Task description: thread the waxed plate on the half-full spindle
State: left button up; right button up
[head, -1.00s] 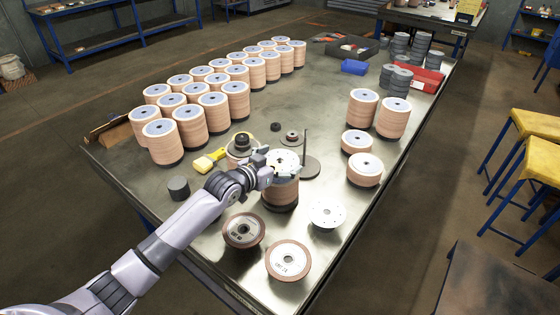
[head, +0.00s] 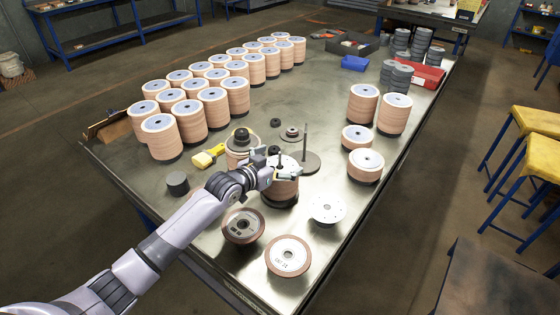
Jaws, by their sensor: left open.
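Whether the plate sits flat on the discs is hidden. My right gripper is not in view.
A bare post on a round base (head: 306,160) stands just behind. A white holed plate (head: 327,209) and two brown-rimmed discs (head: 289,256) lie in front. A yellow brush (head: 208,156) and dark cylinder (head: 177,184) lie left. Full stacks (head: 161,139) fill the back left.

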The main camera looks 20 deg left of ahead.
pick_arm(q)
jog(key=v, duration=1.2)
dwell(1.7)
